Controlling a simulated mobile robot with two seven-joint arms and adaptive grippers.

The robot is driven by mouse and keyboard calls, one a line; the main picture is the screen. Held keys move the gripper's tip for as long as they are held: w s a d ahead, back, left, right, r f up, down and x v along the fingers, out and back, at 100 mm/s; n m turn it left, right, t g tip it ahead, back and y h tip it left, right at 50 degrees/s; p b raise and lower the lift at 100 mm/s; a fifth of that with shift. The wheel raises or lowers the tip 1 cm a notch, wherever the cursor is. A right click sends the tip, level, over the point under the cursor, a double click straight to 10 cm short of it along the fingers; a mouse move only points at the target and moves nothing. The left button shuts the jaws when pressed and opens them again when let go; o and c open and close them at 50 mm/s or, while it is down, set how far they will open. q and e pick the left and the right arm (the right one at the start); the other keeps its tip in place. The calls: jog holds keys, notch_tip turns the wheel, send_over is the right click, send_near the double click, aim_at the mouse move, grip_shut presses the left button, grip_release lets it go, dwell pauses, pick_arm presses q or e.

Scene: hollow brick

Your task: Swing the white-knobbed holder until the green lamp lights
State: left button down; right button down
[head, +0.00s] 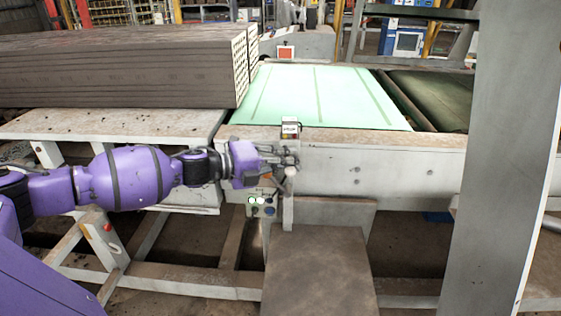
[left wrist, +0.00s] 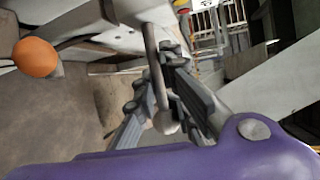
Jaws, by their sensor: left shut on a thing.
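My left gripper (head: 282,158) reaches in from the left to the front edge of the machine. It is shut on the white-knobbed holder, whose white knob (head: 291,171) shows just below the fingers. In the left wrist view the grey fingers (left wrist: 158,85) close around the holder's thin rod (left wrist: 152,62), with the pale knob (left wrist: 166,123) at its end. The fingers partly hide the holder in the head view. Two small pale green lamps (head: 257,201) look bright on the panel below the gripper. My right gripper is not in view.
An orange ball-shaped part (left wrist: 36,57) sticks out near the gripper in the left wrist view. A stack of dark hollow bricks (head: 120,68) lies at the left. A green belt (head: 320,97) lies behind. A grey post (head: 500,150) stands at the right.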

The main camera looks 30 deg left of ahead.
pick_arm(q)
jog(key=c, duration=2)
grip_release()
jog(key=shift+s+f, duration=0.15)
jog(key=shift+f, duration=0.3)
jog(key=shift+o, duration=0.7)
jog(key=shift+r, duration=0.15)
jog(key=shift+r, duration=0.1)
jog(key=v, duration=1.2)
